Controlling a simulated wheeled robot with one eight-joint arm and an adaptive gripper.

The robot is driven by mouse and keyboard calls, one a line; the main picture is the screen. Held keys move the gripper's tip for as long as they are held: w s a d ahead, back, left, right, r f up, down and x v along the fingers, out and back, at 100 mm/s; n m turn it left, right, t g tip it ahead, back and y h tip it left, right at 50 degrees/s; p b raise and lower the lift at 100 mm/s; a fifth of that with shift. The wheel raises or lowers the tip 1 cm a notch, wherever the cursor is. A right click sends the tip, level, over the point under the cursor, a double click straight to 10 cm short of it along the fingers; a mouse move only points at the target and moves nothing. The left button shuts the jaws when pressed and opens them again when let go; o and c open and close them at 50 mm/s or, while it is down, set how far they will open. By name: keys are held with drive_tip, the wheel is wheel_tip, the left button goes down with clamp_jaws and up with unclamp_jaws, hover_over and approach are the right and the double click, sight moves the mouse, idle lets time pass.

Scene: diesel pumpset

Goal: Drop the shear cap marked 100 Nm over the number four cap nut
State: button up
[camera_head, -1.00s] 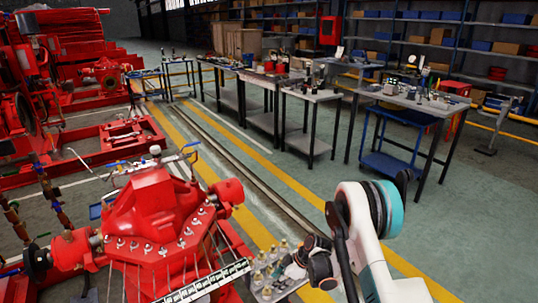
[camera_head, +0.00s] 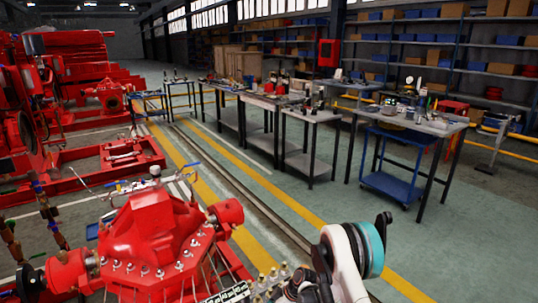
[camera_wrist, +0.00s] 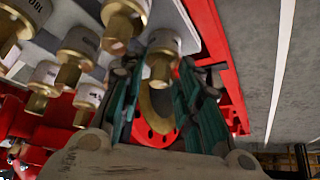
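Several shear caps with brass lower ends and pale, marked collars show in the wrist view, in a group at the upper left (camera_wrist: 78,45). The markings are too small or cut off to read surely, so I cannot tell which is the 100 Nm one. One cap (camera_wrist: 161,58) lies between the tips of my gripper (camera_wrist: 160,75); its green fingers stand apart. I cannot tell whether they touch it. In the head view the caps (camera_head: 268,282) stand beside my gripper, whose fingers are largely hidden. Silver nuts (camera_head: 160,273) line the red pump casing (camera_head: 155,222); their numbers are unreadable.
A labelled strip (camera_head: 236,291) lies along the casing's right side, between it and the caps. Workbenches (camera_head: 310,116) and a blue trolley (camera_head: 390,186) stand farther back. The floor between pump and benches is clear. A red flanged part (camera_wrist: 155,130) shows beyond my fingers.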

drive_tip(key=c, duration=0.5)
clamp_jaws()
drive_tip(key=shift+r+p, duration=1.1)
drive_tip(key=shift+r, duration=1.9)
drive_tip(key=shift+r, duration=0.1)
